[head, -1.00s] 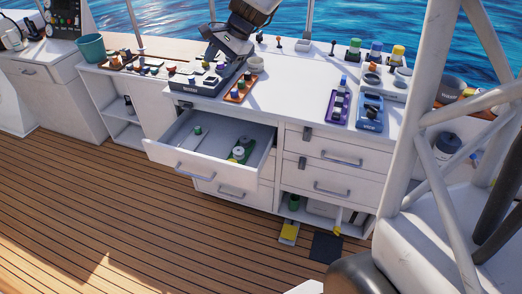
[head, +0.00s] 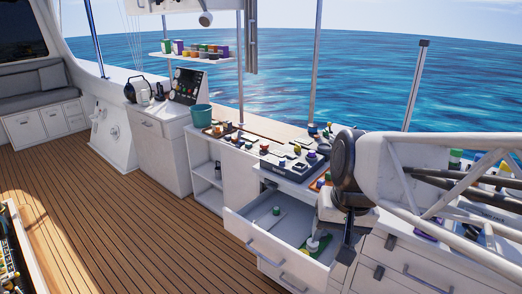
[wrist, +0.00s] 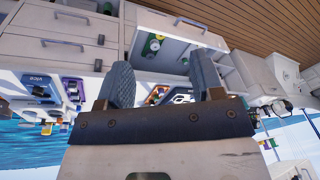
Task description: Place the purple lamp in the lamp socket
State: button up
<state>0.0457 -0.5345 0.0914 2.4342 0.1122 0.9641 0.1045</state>
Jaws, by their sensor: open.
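My gripper (wrist: 163,82) is open, with two dark ribbed fingers wide apart and nothing held between them. In the head view, my arm crosses the right side and its dark end hangs beside the open drawer (head: 245,225). A small purple knob-like piece (head: 311,155), possibly the purple lamp, stands at the grey panel (head: 290,168) on the counter, apart from my gripper. I cannot make out which opening is the lamp socket. The wrist view looks upside down at the counter front, with the panel (wrist: 180,97) partly behind the gripper.
The open drawer holds a green-topped piece (head: 276,211) and other small things. A teal bucket (head: 202,116) and several small parts stand along the counter. A shelf with coloured boxes (head: 195,54) hangs above. The wooden floor (head: 130,220) at left is mostly clear.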

jog(key=s, duration=0.1)
jog(key=s+f+n, duration=0.1)
jog(key=s, duration=0.1)
jog(key=s+f+n+h, duration=0.1)
jog(key=s, duration=0.1)
jog(key=shift+s+d, duration=0.2)
jog(key=shift+s, duration=0.05)
dwell(1.1)
